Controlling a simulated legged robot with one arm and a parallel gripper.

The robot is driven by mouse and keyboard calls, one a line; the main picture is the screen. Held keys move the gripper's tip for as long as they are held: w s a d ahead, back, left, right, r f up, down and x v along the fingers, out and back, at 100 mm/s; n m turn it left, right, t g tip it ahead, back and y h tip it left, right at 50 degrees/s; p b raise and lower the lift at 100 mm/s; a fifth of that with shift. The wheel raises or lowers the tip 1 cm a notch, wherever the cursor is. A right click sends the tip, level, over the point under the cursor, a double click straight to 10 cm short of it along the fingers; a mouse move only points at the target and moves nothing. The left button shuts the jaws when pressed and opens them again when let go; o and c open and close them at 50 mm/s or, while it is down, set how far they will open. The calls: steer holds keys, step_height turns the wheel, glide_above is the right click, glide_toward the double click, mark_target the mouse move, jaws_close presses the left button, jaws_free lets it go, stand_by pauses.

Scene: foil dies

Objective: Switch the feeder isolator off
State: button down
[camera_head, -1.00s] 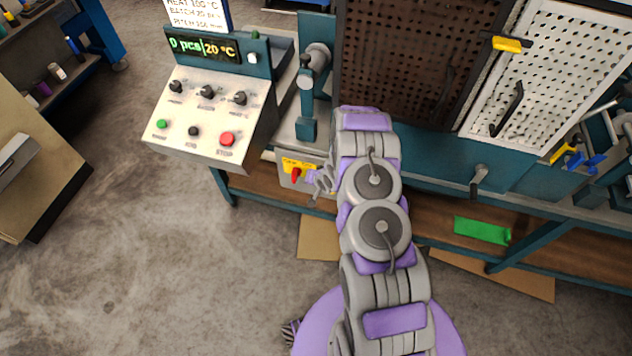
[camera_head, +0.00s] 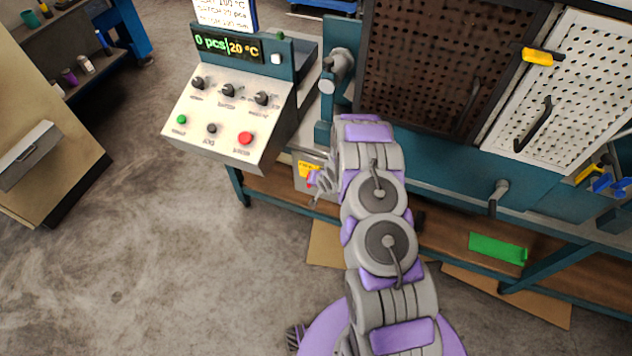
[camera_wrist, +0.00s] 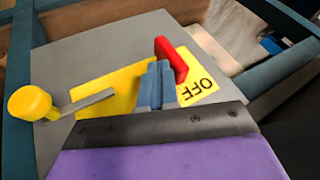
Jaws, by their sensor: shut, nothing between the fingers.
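The feeder isolator is a grey box (camera_head: 302,184) with a yellow plate (camera_wrist: 110,93) and a red handle (camera_wrist: 172,60), under the bench front. In the head view the red handle (camera_head: 311,177) is partly hidden by my gripper (camera_head: 323,182). In the wrist view my gripper (camera_wrist: 157,84) is shut and empty, its blue-grey fingers over the yellow plate. The fingers lie close against the left side of the red handle; I cannot tell if they touch. An upside-down "OFF" label (camera_wrist: 197,90) shows right of the fingers. Other plate markings are hidden.
A yellow knob on a metal lever (camera_wrist: 30,103) sticks out left of the plate. The control panel (camera_head: 222,125) with knobs and buttons stands above left. A bench post (camera_wrist: 285,72) is at the right. The floor in front is clear.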

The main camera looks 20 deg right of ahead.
steer(key=shift+w+a+r+g+h+p, duration=0.15)
steer(key=shift+a+r+g+h+p, duration=0.05)
steer(key=shift+g+h+p, duration=0.25)
